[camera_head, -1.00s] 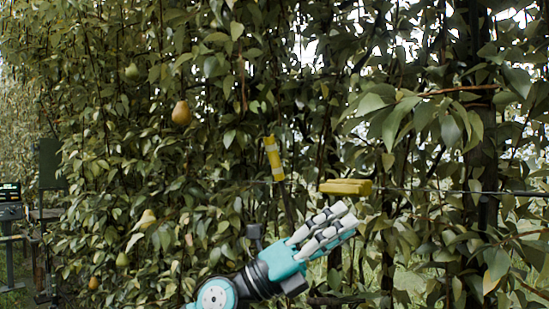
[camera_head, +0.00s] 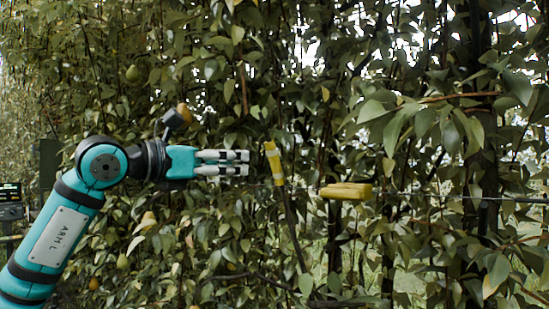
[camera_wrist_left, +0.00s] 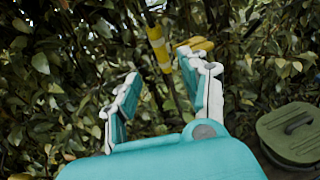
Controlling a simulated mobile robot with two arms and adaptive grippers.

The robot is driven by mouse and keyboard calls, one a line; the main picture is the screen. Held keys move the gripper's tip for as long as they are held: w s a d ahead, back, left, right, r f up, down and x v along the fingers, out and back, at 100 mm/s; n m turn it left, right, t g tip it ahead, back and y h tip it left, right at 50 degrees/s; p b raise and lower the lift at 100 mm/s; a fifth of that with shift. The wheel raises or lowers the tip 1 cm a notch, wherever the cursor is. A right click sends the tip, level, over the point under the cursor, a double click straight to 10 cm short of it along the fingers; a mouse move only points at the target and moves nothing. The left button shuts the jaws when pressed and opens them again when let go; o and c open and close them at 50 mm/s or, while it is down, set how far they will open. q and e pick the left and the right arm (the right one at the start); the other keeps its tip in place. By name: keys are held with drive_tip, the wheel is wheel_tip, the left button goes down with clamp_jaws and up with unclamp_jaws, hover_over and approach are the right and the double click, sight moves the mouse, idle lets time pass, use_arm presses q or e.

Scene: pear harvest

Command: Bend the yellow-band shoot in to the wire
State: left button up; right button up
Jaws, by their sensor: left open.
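The shoot with the yellow band (camera_head: 274,163) leans up and to the left in the head view, its dark stem running down behind leaves. The band also shows in the left wrist view (camera_wrist_left: 158,46), ahead of the fingers and between their tips. A wire (camera_head: 445,196) runs across at about the band's height. A yellow block-like piece (camera_head: 346,191) sits at the wire, right of the band; it also shows in the wrist view (camera_wrist_left: 196,46). My left gripper (camera_head: 247,163) is open and empty, pointing right, just left of the band and apart from it. My right gripper is not in view.
Dense pear foliage fills the background. Pears hang at the left, one green (camera_head: 133,73) and one yellow (camera_head: 149,218). A leafy branch (camera_head: 460,92) reaches in at upper right. A green lidded container (camera_wrist_left: 292,135) shows in the wrist view at right.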

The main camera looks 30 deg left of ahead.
sight(270, 160)
use_arm(q)
drive_tip(key=p+x, duration=0.2)
drive_tip(key=x, duration=0.8)
drive_tip(key=shift+w+r+p, duration=0.1)
drive_tip(key=shift+r+p, duration=0.05)
drive_tip(key=shift+p, duration=0.25)
drive_tip(key=shift+x, duration=0.75)
drive_tip(key=shift+c, duration=0.3)
clamp_jaws()
